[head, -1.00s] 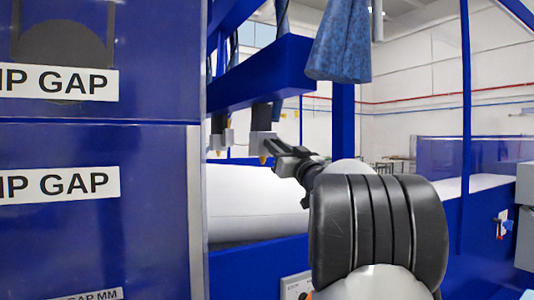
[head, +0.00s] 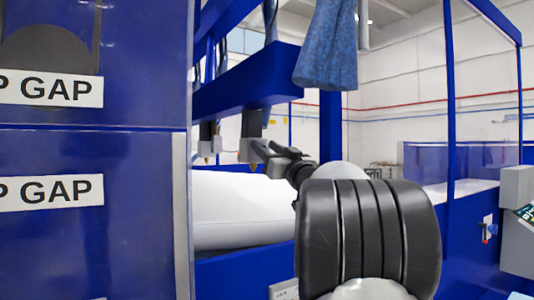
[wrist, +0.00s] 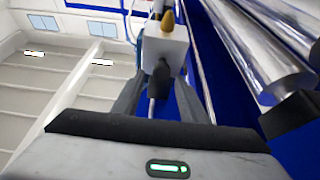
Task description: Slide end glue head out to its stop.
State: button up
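The end glue head is a pale grey block (head: 250,150) with a brass nozzle, hanging under the blue beam on a dark mount. In the wrist view its block (wrist: 165,47) is just ahead of my fingers, with the brass tip upward in the picture. My gripper (head: 265,152) is at the glue head, on its right side. In the wrist view my gripper (wrist: 160,85) has its two fingers apart, with a gap between them. The block hides the fingertips, so contact with its sides cannot be told.
A second glue head (head: 207,142) hangs farther left under the same blue beam (head: 250,80). A white foam roll or block (head: 235,208) lies below. A blue panel (head: 90,235) fills the left. Blue cloth-like hose (head: 327,45) hangs above; shiny rollers (wrist: 262,50) are close right in the wrist view.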

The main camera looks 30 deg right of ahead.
notch_tip(320, 180, up, 9)
jog(key=p, duration=0.1)
jog(key=shift+f+p, duration=0.2)
jog(key=shift+p, duration=0.2)
jog(key=shift+o, duration=0.2)
